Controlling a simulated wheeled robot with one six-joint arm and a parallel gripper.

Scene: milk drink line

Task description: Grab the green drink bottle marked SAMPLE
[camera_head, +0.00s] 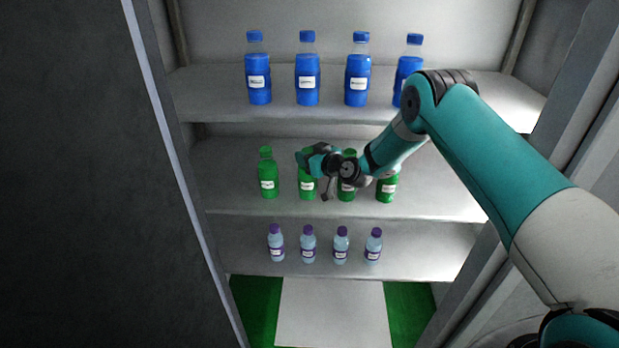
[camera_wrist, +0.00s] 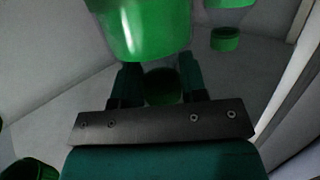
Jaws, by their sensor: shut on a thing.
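Several green bottles with white labels stand in a row on the middle shelf (camera_head: 235,150). My gripper (camera_head: 308,158) is at the upper part of the second green bottle from the left (camera_head: 306,190) and covers some of it. In the wrist view my gripper (camera_wrist: 160,78) is shut on a green bottle, with a finger on each side of a dark green round part (camera_wrist: 163,88). A large bright green bottle surface (camera_wrist: 140,30) fills the top of that view. The label wording is too small to read in the head view.
Other green bottles stand close on both sides, the leftmost (camera_head: 268,175) and rightmost (camera_head: 387,187) among them. Blue bottles (camera_head: 307,80) stand on the shelf above, and small purple-capped bottles (camera_head: 308,245) below. A dark panel (camera_head: 90,180) bounds the left side.

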